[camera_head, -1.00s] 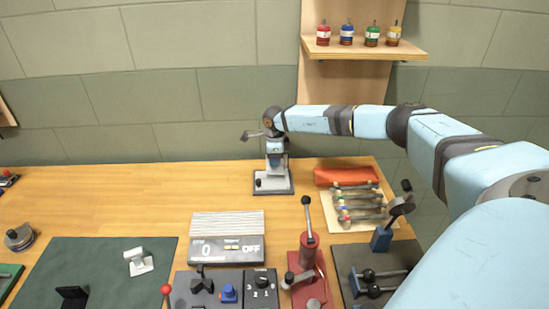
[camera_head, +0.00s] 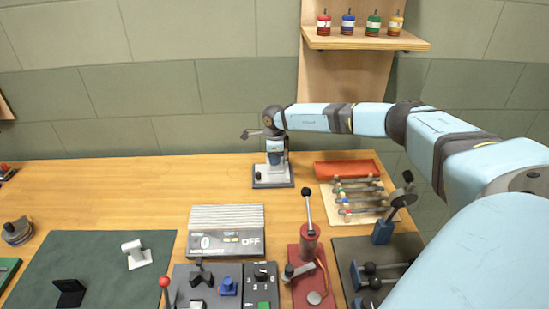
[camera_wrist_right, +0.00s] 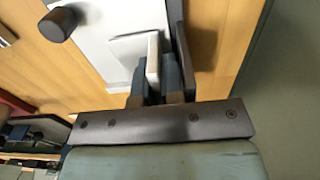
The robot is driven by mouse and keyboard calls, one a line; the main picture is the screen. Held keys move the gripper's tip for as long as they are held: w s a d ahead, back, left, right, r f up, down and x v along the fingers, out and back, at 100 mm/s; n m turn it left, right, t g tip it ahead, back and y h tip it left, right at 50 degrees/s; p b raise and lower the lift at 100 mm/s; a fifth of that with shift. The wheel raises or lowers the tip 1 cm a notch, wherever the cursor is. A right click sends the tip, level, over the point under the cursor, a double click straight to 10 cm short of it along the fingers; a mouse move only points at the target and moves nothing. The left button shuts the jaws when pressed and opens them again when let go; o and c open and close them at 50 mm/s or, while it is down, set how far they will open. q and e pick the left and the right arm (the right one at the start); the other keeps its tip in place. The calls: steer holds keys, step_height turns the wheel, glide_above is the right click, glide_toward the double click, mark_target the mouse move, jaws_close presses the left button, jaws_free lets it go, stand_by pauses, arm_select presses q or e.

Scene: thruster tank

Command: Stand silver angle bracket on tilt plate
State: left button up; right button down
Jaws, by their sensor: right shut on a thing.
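The tilt plate (camera_head: 283,184) is a pale plate on a dark base with a dark knob, at the back of the wooden table. In the right wrist view its pale surface (camera_wrist_right: 98,22) lies under my fingers. My right gripper (camera_head: 274,158) is directly over it, pointing down. In the wrist view, the right gripper (camera_wrist_right: 160,82) is shut on the silver angle bracket (camera_wrist_right: 153,50), whose upright pale flange shows at the fingers. The bracket is low over or on the plate; contact is unclear. A dark upright piece stands beside the fingers. My left gripper is not in view.
A display box (camera_head: 226,231) and switch panels are in front. A red lever stand (camera_head: 311,259), a tool rack (camera_head: 357,195) and a red pouch (camera_head: 347,169) are to the right. A green mat (camera_head: 104,270) is at left. The table left of the tilt plate is clear.

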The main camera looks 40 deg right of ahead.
steer(key=shift+f, duration=0.35)
steer(key=c, duration=1.2)
jaws_free()
steer(key=shift+r, duration=0.2)
steer(key=shift+o, duration=0.2)
steer(key=shift+r, duration=0.1)
steer(key=shift+w+d+r, duration=0.1)
steer(key=shift+d+r, duration=0.05)
step_height(320, 180, up, 13)
steer(key=shift+s+a+b, duration=0.2)
steer(key=shift+a+b, duration=0.05)
steer(key=shift+b, duration=0.2)
